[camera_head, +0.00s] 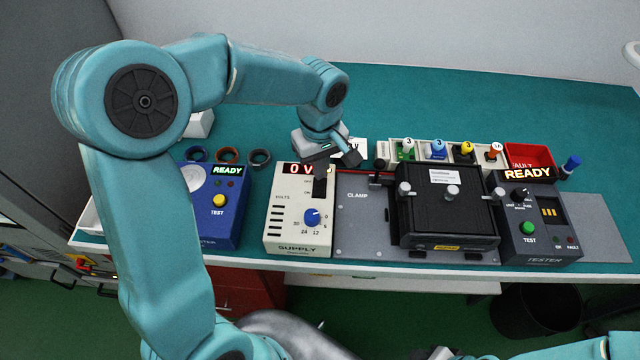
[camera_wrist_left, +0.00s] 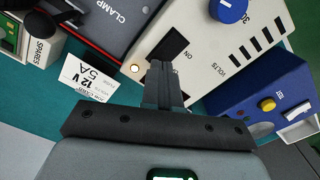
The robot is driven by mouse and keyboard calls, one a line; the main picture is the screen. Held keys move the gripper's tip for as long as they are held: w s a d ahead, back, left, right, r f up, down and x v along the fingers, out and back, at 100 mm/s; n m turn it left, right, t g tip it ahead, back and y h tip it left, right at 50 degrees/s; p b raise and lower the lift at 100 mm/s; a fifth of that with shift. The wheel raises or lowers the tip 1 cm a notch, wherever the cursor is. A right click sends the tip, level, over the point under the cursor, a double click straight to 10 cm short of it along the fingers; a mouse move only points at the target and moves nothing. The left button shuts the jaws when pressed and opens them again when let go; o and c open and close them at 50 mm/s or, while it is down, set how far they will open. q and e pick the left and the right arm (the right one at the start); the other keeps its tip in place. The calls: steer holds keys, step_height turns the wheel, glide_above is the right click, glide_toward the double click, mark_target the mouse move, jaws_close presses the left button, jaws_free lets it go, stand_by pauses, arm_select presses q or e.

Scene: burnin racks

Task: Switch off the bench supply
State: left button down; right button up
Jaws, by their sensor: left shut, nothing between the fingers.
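The bench supply (camera_head: 284,210) is a cream box on the bench, with a red display reading "0 V" and a blue knob (camera_head: 312,217). My left gripper (camera_head: 321,168) is shut and empty, at the supply's back edge. In the left wrist view its fingertips (camera_wrist_left: 161,66) are close to the switch; I cannot tell whether they touch.
A blue unit (camera_head: 232,215) showing "READY" stands left of the supply. A black clamped box (camera_head: 445,222) and a dark tester (camera_head: 545,235) stand to the right. Coloured spares and a red tray (camera_head: 530,152) are behind. The bench's back is clear.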

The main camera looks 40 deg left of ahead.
arm_select(q)
steer(key=shift+f+b, duration=0.9)
steer(key=shift+f, duration=0.15)
stand_by(0.5)
steer(key=shift+r, duration=0.2)
steer(key=shift+w+r+p, duration=0.1)
steer(key=shift+r+p, duration=0.5)
steer(key=shift+p, duration=0.05)
step_height(320, 180, up, 6)
steer(key=p, duration=0.4)
steer(key=shift+f, duration=0.25)
